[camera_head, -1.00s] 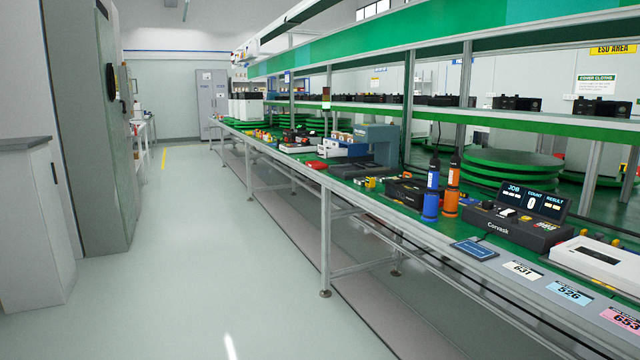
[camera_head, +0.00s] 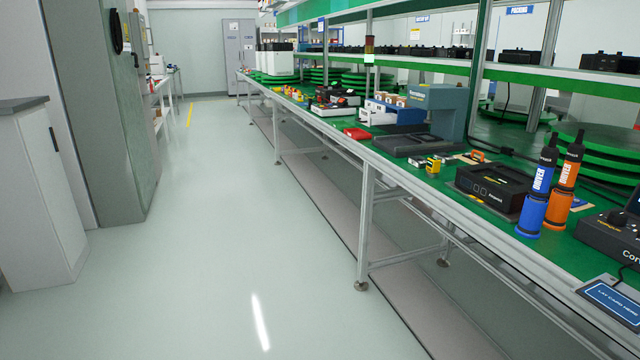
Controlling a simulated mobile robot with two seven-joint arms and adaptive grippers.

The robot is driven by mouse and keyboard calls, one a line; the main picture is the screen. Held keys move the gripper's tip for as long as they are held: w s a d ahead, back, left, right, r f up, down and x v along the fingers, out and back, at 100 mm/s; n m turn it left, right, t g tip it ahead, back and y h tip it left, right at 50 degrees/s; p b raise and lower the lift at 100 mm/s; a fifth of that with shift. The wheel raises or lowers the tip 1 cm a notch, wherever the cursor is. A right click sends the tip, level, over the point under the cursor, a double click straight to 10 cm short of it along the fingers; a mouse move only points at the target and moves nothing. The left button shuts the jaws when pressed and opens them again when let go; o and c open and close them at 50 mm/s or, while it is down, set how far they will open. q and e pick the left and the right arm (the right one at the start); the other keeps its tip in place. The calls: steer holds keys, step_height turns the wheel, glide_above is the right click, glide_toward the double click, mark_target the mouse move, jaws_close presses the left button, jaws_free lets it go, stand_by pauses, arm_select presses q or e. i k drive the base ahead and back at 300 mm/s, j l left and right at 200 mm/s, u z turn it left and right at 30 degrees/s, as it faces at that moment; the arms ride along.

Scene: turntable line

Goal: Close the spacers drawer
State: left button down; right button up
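I cannot make out a spacers drawer in the head view. A small blue and white unit (camera_head: 391,113) with several small brown items on top stands on the green workbench; it is too small to tell whether it has a drawer or whether one is open. A grey machine (camera_head: 436,108) stands just right of it, with a dark flat base in front. Neither of my grippers shows in this view.
The long workbench (camera_head: 480,215) runs down the right side, with two drivers (camera_head: 539,185), a black box (camera_head: 492,187) and a red item (camera_head: 357,133) on it. A grey cabinet (camera_head: 98,110) and a low counter (camera_head: 35,190) stand left. The pale aisle floor (camera_head: 210,230) between is clear.

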mark_target(365, 118)
steer(key=i, duration=0.85)
steer(key=i+j+z, duration=0.15)
steer(key=i, duration=0.7)
steer(key=i+j+z, duration=0.1)
steer(key=i+z, duration=0.25)
steer(key=i+j+z, duration=0.15)
steer(key=i+z, duration=0.2)
steer(key=i+j+z, duration=0.35)
